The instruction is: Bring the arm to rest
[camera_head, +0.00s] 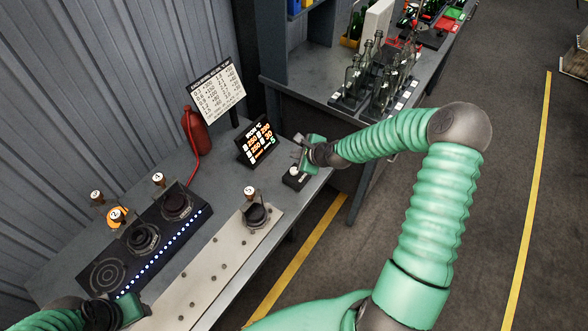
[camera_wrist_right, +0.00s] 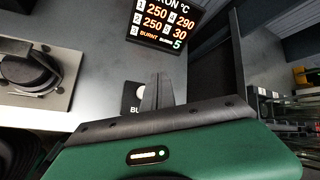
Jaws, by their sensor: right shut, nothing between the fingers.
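My right arm reaches in from the lower right and bends over to the table's far right end. Its green gripper (camera_head: 303,150) is shut and empty, just above a small black button box (camera_head: 295,178) with a white top. In the right wrist view the closed fingers (camera_wrist_right: 158,95) stand beside the white button (camera_wrist_right: 133,96), partly hiding its label; I cannot tell if they touch it. My left gripper (camera_head: 112,312) is at the lower left, by the near end of the burner strip; its fingers are not clear.
The display (camera_head: 257,141) shows several numbers and the word BURNT. Round black moulds (camera_head: 176,203) with numbered knobs sit on the burner strip. Another mould (camera_head: 256,215) is on the pale plate (camera_head: 215,265). A red extinguisher (camera_head: 196,130) and glass bottles (camera_head: 375,75) stand farther back.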

